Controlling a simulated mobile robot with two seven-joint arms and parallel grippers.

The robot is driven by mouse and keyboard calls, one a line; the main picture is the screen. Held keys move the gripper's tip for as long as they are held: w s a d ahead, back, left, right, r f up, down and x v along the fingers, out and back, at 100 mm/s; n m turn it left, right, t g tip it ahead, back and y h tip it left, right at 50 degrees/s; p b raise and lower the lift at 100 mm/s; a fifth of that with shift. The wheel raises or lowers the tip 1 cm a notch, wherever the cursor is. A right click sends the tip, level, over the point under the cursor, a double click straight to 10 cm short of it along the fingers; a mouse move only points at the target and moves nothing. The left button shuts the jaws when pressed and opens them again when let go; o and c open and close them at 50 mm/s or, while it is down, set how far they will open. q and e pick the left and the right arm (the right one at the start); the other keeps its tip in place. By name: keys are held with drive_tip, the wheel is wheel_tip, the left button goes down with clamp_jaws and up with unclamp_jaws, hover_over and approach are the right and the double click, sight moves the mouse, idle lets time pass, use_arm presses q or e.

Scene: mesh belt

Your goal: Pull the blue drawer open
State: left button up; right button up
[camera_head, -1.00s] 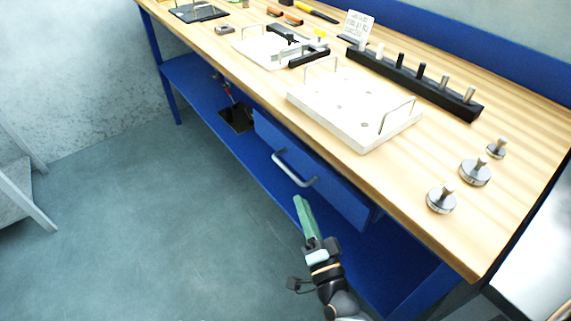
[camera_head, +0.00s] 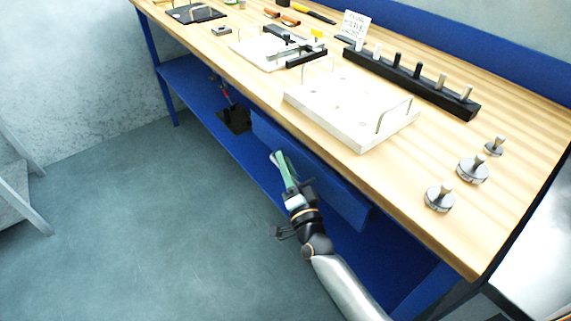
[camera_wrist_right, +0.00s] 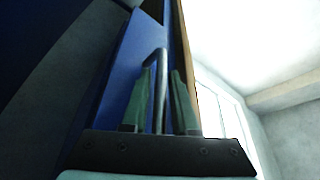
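The blue drawer (camera_head: 335,192) hangs under the wooden workbench, and its front also shows in the right wrist view (camera_wrist_right: 128,62). Its grey bar handle (camera_wrist_right: 160,78) runs between the two green fingers of my right gripper (camera_wrist_right: 165,85), which are apart. The left finger in that view is close to the bar; whether it touches it I cannot tell. In the head view my right gripper (camera_head: 284,168) is at the drawer front and hides most of the handle. My left gripper is not in view.
The workbench top (camera_head: 400,175) overhangs the drawer. It carries a white plate with handles (camera_head: 340,115), a black peg rack (camera_head: 410,80) and metal knobbed weights (camera_head: 472,168). A blue lower shelf (camera_head: 195,95) runs beneath. The floor in front is free.

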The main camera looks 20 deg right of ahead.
clamp_jaws()
idle(1.4)
